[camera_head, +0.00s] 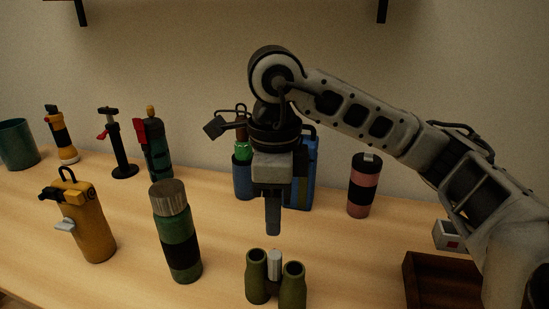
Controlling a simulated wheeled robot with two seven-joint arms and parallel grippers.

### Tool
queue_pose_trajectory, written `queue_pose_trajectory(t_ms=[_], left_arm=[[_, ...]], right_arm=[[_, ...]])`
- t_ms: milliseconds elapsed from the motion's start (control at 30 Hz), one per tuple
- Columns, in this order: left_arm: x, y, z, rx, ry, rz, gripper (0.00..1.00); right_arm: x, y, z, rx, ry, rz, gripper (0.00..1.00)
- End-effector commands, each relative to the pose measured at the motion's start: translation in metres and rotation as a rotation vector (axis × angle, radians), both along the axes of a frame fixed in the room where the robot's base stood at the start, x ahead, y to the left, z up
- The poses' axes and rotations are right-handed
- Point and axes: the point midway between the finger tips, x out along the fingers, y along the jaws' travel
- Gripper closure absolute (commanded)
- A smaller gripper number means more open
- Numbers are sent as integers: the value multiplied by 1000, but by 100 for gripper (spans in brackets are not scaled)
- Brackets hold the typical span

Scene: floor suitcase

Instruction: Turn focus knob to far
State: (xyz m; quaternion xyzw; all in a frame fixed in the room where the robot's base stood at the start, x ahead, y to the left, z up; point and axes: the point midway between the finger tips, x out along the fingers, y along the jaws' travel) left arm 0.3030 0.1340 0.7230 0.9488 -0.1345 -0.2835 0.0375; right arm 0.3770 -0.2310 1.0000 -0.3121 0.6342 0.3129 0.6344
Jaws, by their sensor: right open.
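Green binoculars (257,277) stand upright on the table at the lower middle, their two round ends facing up. The focus knob (275,264) is a pale grey cylinder between the two barrels. My right gripper (273,228) points down directly above the knob, a short gap away and not touching. Its fingers line up one behind the other from here, so the gap between them is hidden; it is open and holds nothing. My left gripper is out of view.
A green bottle (176,232) and a yellow bottle (87,222) stand left. Behind my gripper are blue containers (304,170). A pink and black tumbler (363,187), a dark wooden box (432,275) and a small white box (446,236) are right.

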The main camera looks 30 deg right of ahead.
Motion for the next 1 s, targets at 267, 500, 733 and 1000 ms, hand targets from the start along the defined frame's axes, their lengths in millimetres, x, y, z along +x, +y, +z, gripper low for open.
queue_pose_trajectory(t_ms=[267,500,733,1000], left_arm=[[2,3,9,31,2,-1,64],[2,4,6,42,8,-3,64],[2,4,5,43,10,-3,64],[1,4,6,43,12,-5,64]], right_arm=[[0,-1,56,-1,-1,-2,56],[0,0,67,0,1,-1,56],[0,0,67,0,1,-1,56],[0,0,66,0,1,-1,56]])
